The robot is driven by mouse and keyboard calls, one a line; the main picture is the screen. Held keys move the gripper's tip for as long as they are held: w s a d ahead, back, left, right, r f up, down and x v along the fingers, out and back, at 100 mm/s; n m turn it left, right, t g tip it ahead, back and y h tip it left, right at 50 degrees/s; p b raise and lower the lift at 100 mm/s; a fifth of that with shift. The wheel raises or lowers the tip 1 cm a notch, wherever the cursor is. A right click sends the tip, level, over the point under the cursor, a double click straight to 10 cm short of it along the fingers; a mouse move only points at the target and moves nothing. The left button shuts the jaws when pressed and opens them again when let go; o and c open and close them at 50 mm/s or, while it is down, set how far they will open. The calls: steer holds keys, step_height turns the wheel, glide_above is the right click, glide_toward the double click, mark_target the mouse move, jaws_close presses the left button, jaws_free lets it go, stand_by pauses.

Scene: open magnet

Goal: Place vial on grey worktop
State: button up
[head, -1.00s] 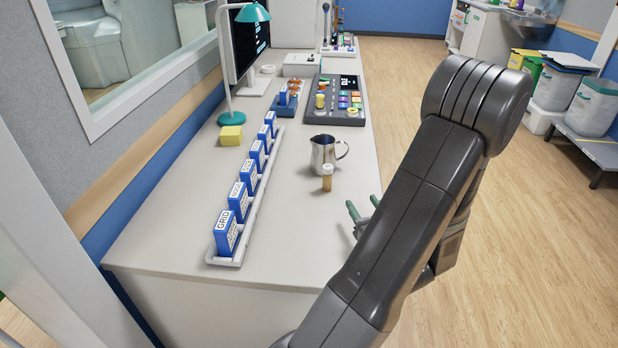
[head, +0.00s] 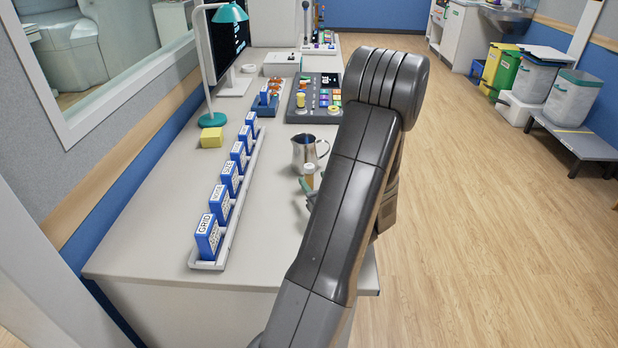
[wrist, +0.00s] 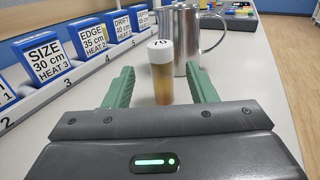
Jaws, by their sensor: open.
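The vial (head: 309,172) is a small amber cylinder with a white cap, standing upright on the light grey worktop (head: 155,225) just in front of a steel jug. In the wrist view the vial (wrist: 161,78) has "70" on its cap. My gripper (wrist: 160,70) is open, with one green finger on each side of the vial and gaps left and right. I cannot tell whether the vial is fully between the fingertips or slightly beyond them. In the head view my gripper (head: 307,187) is partly hidden behind my arm.
The steel jug (head: 304,152) stands close behind the vial. A white rail (head: 224,240) with several blue labelled boxes runs along the left. A control panel (head: 300,105), a yellow block (head: 211,137) and a teal lamp (head: 212,119) are farther back. Bare worktop lies between rail and vial.

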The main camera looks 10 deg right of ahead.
mark_target(311, 175)
steer(key=x, duration=0.5)
steer(key=shift+d, duration=0.1)
jaws_close()
step_height(311, 175, up, 10)
steer(key=shift+f+p, duration=0.2)
steer(key=shift+p, duration=0.6)
steer(key=a+r+p, duration=0.1)
steer(key=a+p, duration=0.8)
steer(key=a, duration=0.3)
steer(key=shift+a+r+p, duration=0.2)
steer(key=shift+p, duration=0.1)
